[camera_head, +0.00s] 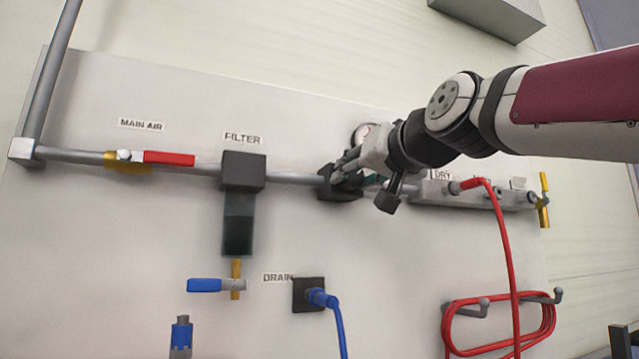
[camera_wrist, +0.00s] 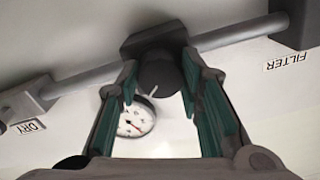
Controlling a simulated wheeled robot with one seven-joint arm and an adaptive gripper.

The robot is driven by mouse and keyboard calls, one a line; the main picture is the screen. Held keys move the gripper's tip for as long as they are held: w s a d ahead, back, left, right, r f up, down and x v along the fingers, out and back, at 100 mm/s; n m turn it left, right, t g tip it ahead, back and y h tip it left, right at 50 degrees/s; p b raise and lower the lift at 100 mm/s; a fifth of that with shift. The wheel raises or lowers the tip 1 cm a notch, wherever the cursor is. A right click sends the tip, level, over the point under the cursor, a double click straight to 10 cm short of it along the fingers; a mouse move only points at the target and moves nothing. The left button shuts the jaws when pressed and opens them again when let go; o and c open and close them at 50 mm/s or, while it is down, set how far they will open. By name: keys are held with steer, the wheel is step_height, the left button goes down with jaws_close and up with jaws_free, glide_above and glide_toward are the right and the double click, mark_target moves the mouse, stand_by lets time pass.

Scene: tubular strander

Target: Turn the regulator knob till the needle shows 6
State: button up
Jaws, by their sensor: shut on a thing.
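The regulator (camera_head: 340,190) sits on the grey air pipe, partly covered by my gripper. In the wrist view, its dark round knob (camera_wrist: 158,76) stands out from the regulator block (camera_wrist: 152,40). My gripper (camera_wrist: 158,82) has its green-padded fingers on both sides of the knob and is shut on it. The white gauge (camera_wrist: 137,118) shows beyond the fingers, tilted in the wrist view, with a small red mark or needle; its numbers are too small to read. In the head view the gauge (camera_head: 362,132) is mostly hidden behind my gripper.
Left of the regulator are the filter (camera_head: 243,172) and the red main air valve handle (camera_head: 168,158). To the right is a grey outlet manifold (camera_head: 430,193) with a red hose (camera_head: 505,240). A blue drain handle (camera_head: 204,285) and blue hose (camera_head: 338,320) are lower down.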

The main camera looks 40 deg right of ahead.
steer(key=shift+f+m, duration=0.1)
steer(key=shift+m, duration=1.8)
steer(key=o, duration=1.2)
steer(key=shift+c, duration=0.2)
steer(key=shift+s, duration=0.1)
steer(key=shift+s+a, duration=0.15)
steer(key=shift+s, duration=0.15)
steer(key=v, duration=1.1)
stand_by(0.4)
